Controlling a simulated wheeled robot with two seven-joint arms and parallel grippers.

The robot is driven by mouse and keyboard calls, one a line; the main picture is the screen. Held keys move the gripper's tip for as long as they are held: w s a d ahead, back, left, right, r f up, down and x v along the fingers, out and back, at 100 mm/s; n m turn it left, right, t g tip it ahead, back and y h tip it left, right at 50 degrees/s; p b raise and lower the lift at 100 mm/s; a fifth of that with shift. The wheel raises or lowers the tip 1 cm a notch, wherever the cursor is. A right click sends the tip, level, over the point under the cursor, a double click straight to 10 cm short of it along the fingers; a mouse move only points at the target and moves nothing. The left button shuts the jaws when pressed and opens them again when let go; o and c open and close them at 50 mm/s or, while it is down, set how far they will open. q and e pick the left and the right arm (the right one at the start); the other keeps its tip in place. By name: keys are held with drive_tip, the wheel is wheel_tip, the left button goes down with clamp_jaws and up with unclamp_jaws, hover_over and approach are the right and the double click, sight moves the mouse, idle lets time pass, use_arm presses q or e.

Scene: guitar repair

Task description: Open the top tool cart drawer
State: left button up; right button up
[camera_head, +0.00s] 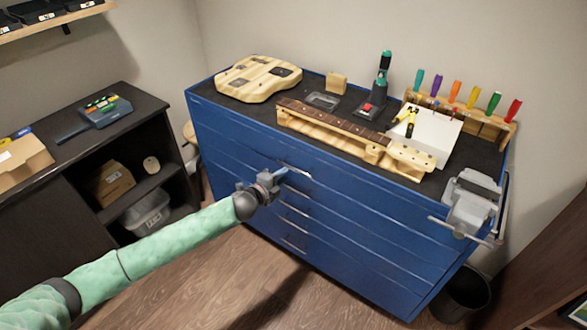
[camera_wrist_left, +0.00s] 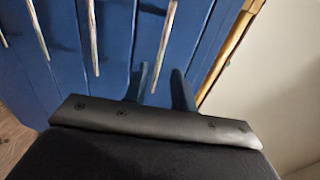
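The blue tool cart (camera_head: 225,135) stands against the back wall, with several drawers down its front, all looking closed. The top drawer's thin silver handle (camera_head: 297,171) runs across the upper front. My left gripper (camera_head: 282,174) is at the left end of that handle. In the left wrist view, the gripper's two dark fingers (camera_wrist_left: 160,85) are apart. The end of the rightmost silver handle (camera_wrist_left: 166,45) shows in the gap between them; I cannot tell whether they touch it. My right gripper is not in view.
A guitar body (camera_head: 258,78), a guitar neck (camera_head: 330,125) and a screwdriver rack (camera_head: 470,115) lie on the cart top. A grey vise (camera_head: 470,200) sits at its right corner. A dark shelf unit (camera_head: 75,190) stands left. Wooden floor (camera_head: 220,285) before the cart is clear.

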sight(294, 168)
use_arm(q)
drive_tip(key=shift+p+x, duration=1)
drive_tip(key=shift+x, duration=2.75)
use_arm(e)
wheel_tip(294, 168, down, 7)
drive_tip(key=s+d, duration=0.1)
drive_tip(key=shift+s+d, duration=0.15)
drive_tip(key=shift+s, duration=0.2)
use_arm(q)
drive_tip(key=shift+c, duration=0.3)
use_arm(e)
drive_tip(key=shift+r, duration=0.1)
use_arm(q)
clamp_jaws()
